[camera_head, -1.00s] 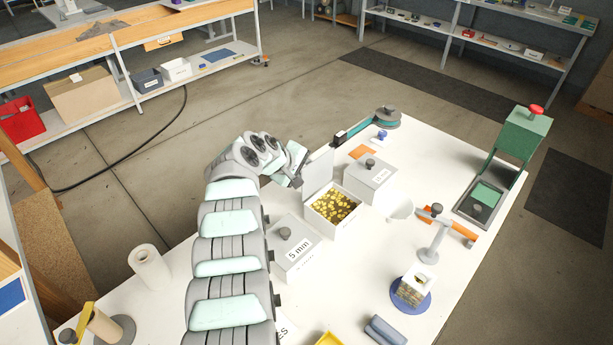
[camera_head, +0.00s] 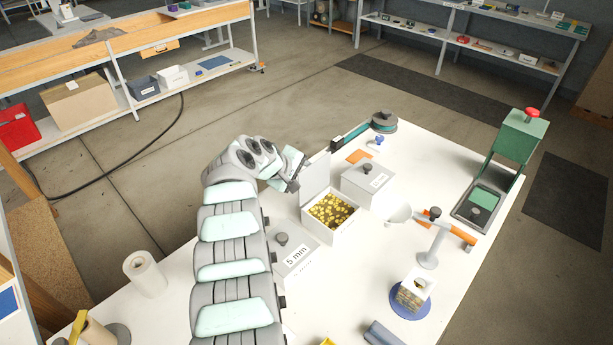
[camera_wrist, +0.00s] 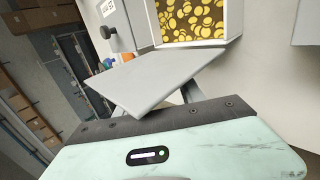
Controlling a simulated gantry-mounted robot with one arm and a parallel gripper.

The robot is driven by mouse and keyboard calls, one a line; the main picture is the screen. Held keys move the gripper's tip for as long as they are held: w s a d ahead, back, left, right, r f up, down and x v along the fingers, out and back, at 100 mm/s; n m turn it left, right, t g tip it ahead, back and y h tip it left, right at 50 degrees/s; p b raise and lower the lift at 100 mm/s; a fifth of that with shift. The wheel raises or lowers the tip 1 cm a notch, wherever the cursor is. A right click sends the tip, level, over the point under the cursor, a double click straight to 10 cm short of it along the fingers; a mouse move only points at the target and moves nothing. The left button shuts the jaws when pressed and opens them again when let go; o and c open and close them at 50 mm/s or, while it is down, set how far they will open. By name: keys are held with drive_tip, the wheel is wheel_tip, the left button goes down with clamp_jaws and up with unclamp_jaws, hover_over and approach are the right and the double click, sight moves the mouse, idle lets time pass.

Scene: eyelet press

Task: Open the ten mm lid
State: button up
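A white box (camera_head: 328,234) full of yellow eyelets (camera_head: 332,211) stands open mid-table. Its lid (camera_head: 315,178) stands raised at the box's left side. No size label shows on this box. My gripper (camera_head: 292,180) is at the outer face of the lid, very close to it. In the wrist view, the eyelets (camera_wrist: 192,18) show at the top and a flat grey panel, apparently the lid (camera_wrist: 165,80), crosses in front of my gripper (camera_wrist: 160,100). The panel hides most of the fingers, so I cannot tell whether they grip anything.
A closed box marked 5 mm (camera_head: 295,262) stands in front, beside my arm. Another closed box (camera_head: 368,184) with a knob is behind right. A white funnel (camera_head: 398,213), orange-handled tool (camera_head: 455,230) and green press (camera_head: 515,140) are to the right.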

drive_tip(key=shift+a+r, duration=0.1)
drive_tip(key=shift+r, duration=0.05)
drive_tip(key=p+v, duration=0.8)
drive_tip(key=v, duration=0.2)
drive_tip(key=shift+s, duration=0.2)
idle(0.3)
drive_tip(key=shift+a+r, duration=0.1)
drive_tip(key=shift+r, duration=0.05)
